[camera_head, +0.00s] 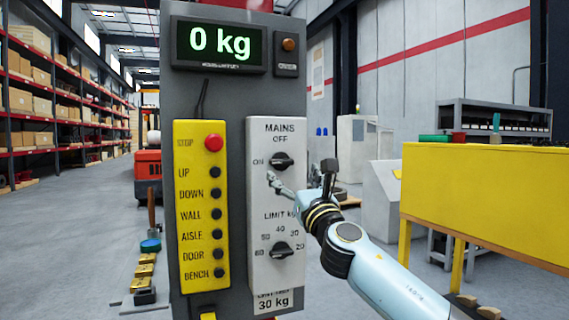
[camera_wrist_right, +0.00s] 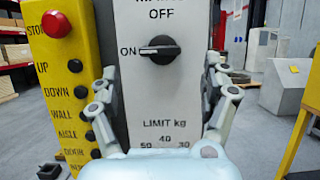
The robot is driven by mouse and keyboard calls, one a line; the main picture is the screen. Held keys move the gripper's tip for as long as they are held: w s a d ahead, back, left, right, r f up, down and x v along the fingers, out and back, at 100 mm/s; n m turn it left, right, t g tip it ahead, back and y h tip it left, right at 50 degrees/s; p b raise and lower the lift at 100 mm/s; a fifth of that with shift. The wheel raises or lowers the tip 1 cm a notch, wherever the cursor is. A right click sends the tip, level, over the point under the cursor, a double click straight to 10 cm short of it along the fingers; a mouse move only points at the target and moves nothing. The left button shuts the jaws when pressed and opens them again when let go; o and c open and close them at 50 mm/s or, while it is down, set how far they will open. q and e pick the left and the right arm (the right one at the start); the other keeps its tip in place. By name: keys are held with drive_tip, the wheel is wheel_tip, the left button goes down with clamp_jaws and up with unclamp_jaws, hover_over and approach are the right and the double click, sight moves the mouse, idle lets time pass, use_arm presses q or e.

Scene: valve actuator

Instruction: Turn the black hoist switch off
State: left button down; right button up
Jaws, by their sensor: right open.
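The black mains switch (camera_head: 281,160) is a rotary knob on the white panel of the grey hoist post. Its bar lies about level, with its left end towards the word ON; OFF is printed above. It shows close in the right wrist view (camera_wrist_right: 160,50). My right gripper (camera_head: 277,184) is just below and in front of the knob in the head view. In the wrist view my right gripper (camera_wrist_right: 160,75) is open, with one finger on each side of the white panel and the knob between and above them, not gripped. My left gripper is not in view.
A lower limit knob (camera_head: 281,250) is on the same panel. A yellow strip (camera_head: 200,230) with a red stop button (camera_head: 214,142) and several black buttons is to the left. The display (camera_head: 219,45) reads 0 kg. A yellow bench (camera_head: 480,200) stands at right.

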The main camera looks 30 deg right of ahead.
sight(283, 162)
drive_tip(key=x, duration=0.6)
drive_tip(key=shift+w, duration=0.4)
drive_tip(key=shift+c, duration=0.3)
drive_tip(key=c, duration=1.1)
